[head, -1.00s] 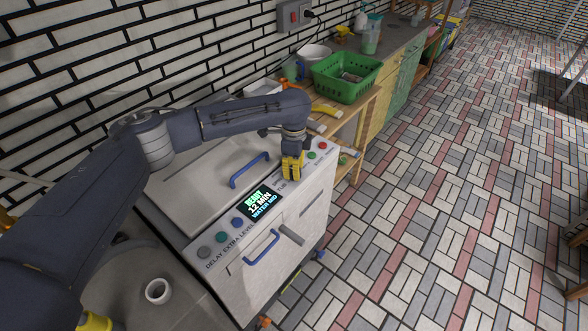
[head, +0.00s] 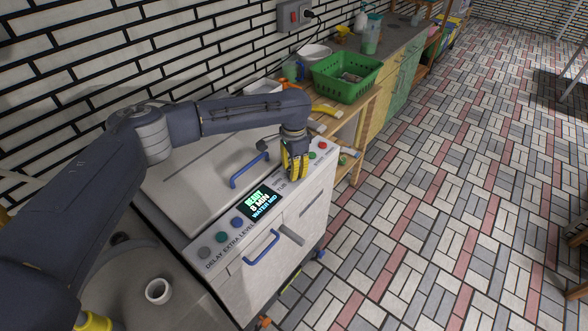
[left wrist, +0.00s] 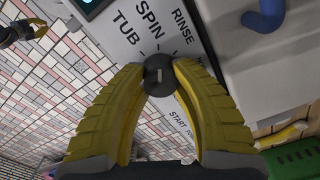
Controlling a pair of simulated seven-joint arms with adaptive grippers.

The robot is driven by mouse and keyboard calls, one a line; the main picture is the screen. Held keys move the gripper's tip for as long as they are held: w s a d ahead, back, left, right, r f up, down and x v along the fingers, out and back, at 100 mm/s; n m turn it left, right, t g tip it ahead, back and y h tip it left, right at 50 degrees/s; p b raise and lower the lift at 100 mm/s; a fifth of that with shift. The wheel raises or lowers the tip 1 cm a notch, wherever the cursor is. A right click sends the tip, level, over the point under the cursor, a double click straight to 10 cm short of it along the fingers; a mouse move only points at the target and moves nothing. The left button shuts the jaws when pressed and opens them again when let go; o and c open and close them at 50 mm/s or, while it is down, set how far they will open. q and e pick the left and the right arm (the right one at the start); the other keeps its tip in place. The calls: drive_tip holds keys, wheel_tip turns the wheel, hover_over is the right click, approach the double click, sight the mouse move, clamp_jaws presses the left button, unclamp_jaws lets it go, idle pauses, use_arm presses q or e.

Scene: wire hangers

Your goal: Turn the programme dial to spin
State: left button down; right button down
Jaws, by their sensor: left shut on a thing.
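The washing machine (head: 205,170) has a sloping front panel with a display (head: 260,204) reading "READY", "8 MIN" and "WATER MID". My left gripper (head: 295,172) is at the panel, right of the display, and covers the dial in the head view. In the left wrist view its yellow fingers (left wrist: 160,80) are shut on the dark round programme dial (left wrist: 160,73). The dial's pale mark points roughly up, towards the SPIN label (left wrist: 149,20); its exact alignment is hard to tell. TUB and RINSE labels flank SPIN. My right gripper (left wrist: 24,32) shows small over the floor; its jaw state is unclear.
A blue lid handle (head: 249,170) and a blue front handle (head: 261,247) stick out near the panel. Green and red buttons (head: 322,145) sit right of the dial. A green basket (head: 346,77) stands on the shelf behind. The tiled floor at right is mostly clear.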

idle(0.5)
use_arm(q)
drive_tip(key=c, duration=0.9)
unclamp_jaws()
drive_tip(key=shift+r, duration=0.1)
wheel_tip(320, 180, up, 12)
